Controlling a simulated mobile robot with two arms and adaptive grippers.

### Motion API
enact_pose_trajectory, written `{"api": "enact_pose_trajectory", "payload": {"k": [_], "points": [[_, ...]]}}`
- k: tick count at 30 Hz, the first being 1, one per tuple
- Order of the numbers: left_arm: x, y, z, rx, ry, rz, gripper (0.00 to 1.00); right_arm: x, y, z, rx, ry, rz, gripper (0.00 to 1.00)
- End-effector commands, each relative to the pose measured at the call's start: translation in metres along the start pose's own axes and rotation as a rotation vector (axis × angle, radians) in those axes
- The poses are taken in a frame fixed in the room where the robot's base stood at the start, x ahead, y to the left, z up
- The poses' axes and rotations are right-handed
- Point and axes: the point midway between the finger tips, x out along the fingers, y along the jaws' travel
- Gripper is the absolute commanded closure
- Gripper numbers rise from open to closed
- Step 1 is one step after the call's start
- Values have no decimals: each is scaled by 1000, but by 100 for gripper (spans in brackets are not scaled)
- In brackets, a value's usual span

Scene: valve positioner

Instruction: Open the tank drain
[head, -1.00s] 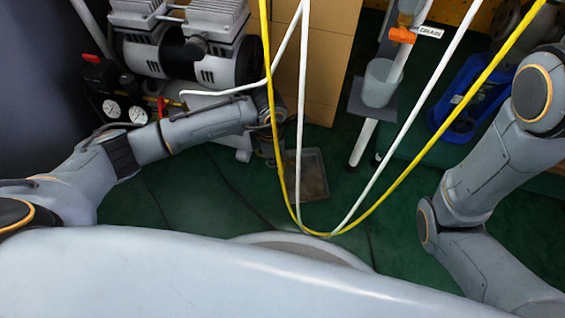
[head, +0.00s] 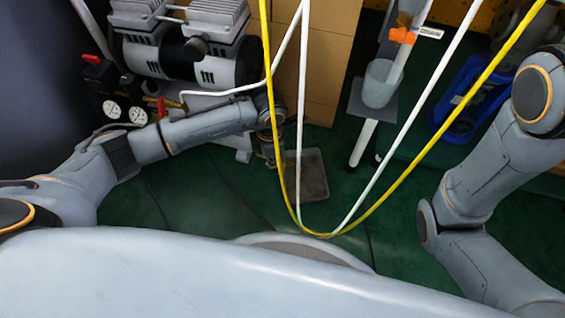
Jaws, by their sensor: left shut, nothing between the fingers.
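The air compressor (head: 185,50), grey and black with two ribbed heads, stands at the upper left. Its tank is low down and mostly hidden behind my left forearm and hand, and I cannot make out the drain. My left gripper (head: 270,152) is shut and empty, pointing down beside the compressor's lower right side. Its fingertips are small and dark, and I cannot tell whether they touch anything. A shallow grey tray (head: 318,158) lies on the floor just right of it.
Yellow and white hoses (head: 355,216) hang in loops in front of the tray. Two gauges (head: 124,112) with a red knob sit left of the compressor.

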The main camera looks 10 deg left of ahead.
Motion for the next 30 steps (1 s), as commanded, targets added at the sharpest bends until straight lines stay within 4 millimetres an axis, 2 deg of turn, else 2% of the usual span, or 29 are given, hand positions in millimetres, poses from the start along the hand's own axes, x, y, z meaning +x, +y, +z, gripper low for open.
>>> {"api": "enact_pose_trajectory", "payload": {"k": [5, 21, 30], "points": [[3, 0, 0, 0, 0, 0, 100, -2, 0, -1, 0, 0, 0, 36], [34, 0, 0, 0, 0, 0, 100, -21, -4, -7, -1, -1, 0, 36], [35, 0, 0, 0, 0, 0, 100, -21, -4, -6, 0, -2, 1, 36]]}}
